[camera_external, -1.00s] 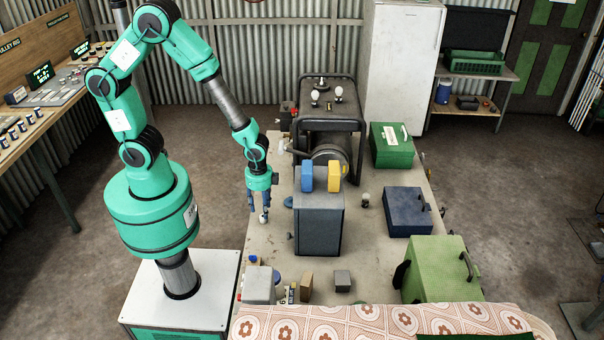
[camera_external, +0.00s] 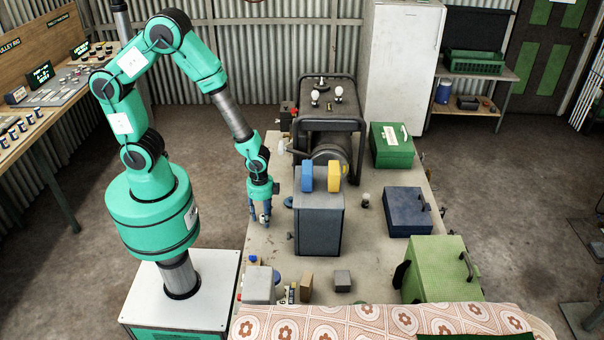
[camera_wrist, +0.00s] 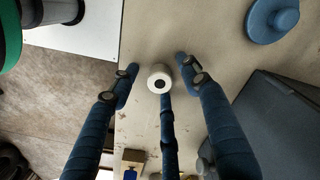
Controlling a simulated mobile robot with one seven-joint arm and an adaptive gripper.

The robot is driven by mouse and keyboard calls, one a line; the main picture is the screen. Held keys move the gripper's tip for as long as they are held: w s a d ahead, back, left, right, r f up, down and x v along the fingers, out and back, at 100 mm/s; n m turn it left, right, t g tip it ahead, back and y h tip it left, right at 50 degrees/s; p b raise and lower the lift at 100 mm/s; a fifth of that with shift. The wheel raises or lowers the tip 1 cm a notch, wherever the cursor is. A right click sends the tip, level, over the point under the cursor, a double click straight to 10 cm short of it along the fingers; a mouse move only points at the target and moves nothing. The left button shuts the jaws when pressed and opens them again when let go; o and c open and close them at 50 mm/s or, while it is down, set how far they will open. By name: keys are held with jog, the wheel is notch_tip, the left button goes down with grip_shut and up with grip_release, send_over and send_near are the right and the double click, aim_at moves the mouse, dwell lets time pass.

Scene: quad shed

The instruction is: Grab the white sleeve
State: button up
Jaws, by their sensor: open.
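The white sleeve (camera_wrist: 160,79) stands on the table in the wrist view, a short round piece with a dark hole in its top. My gripper (camera_wrist: 156,72) is open, with blue fingers on the left and right of the sleeve and a third blue finger just below it. Small gaps show between the side fingers and the sleeve. In the external view my gripper (camera_external: 261,222) is low over the table's left side, left of the grey box, and its fingers mostly hide the sleeve.
A grey box (camera_external: 318,229) with blue and yellow pieces on top stands right of my gripper. A blue knob-like piece (camera_wrist: 272,18) lies at the wrist view's upper right. Small blocks (camera_external: 307,287) sit nearer the front. The table's left edge (camera_wrist: 121,50) is close.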

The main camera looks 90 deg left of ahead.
aim_at(262, 216)
jog(key=c, duration=0.9)
jog(key=shift+c, duration=0.2)
jog(key=shift+r, duration=0.55)
jog(key=r, duration=0.1)
jog(key=r+p, duration=0.1)
jog(key=shift+s+r, duration=0.25)
jog(key=shift+r, duration=0.1)
jog(key=s+r+p, duration=0.1)
jog(key=s, duration=1.4)
jog(key=shift+s+a+p, duration=0.25)
jog(key=shift+p, duration=0.15)
jog(key=shift+r, duration=0.1)
